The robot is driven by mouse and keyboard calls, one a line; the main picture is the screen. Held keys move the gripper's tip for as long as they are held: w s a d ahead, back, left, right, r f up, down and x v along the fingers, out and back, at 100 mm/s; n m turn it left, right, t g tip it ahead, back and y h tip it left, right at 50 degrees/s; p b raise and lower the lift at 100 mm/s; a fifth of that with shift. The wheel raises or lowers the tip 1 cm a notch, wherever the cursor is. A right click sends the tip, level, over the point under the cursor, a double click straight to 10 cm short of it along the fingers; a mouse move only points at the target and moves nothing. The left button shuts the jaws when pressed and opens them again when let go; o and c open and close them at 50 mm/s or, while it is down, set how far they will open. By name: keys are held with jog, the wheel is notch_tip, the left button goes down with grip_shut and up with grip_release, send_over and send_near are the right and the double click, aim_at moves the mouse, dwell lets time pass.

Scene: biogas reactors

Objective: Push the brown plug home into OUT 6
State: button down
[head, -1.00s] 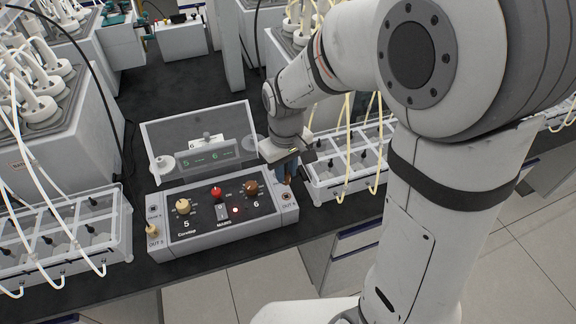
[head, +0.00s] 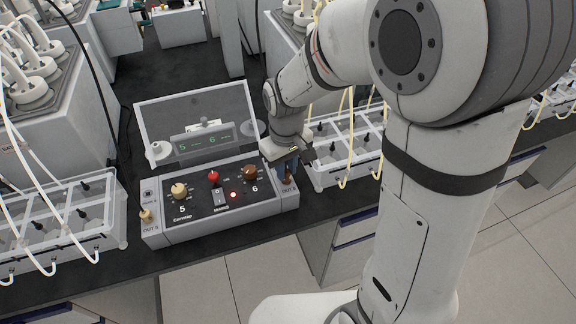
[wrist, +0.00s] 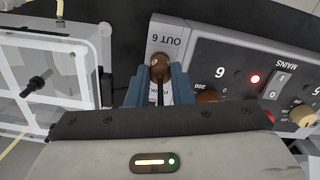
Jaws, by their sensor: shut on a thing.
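The brown plug (wrist: 160,68) sits between the blue fingertips of my gripper (wrist: 159,84) in the wrist view. My gripper is shut on it. The plug stands at the OUT 6 end block (wrist: 166,33) of the grey control box, just below the printed label. In the head view my gripper (head: 285,168) points down over the right end of the box, and the plug (head: 288,180) shows low between the fingers. The socket itself is hidden under the plug, so I cannot tell how deep the plug sits.
The control box (head: 215,228) has a tan knob 5, a brown knob 6 (head: 250,172), a red knob and a lit red lamp. A tan plug (head: 146,215) is at OUT 5. A clear-walled rack (head: 340,160) stands close to the right of my gripper.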

jog(key=shift+f+b, duration=0.3)
jog(key=shift+f, duration=0.1)
jog(key=c, duration=1.2)
grip_release()
jog(key=shift+r, duration=0.1)
notch_tip(320, 180, up, 8)
jog(key=shift+f, duration=0.15)
jog(key=s+d+r+m+t, duration=0.2)
jog(key=s+d+m, duration=0.4)
jog(key=s+d, duration=0.6)
jog(key=shift+d+r+t, duration=0.35)
jog(key=shift+r+t, duration=0.05)
jog(key=shift+r, duration=0.05)
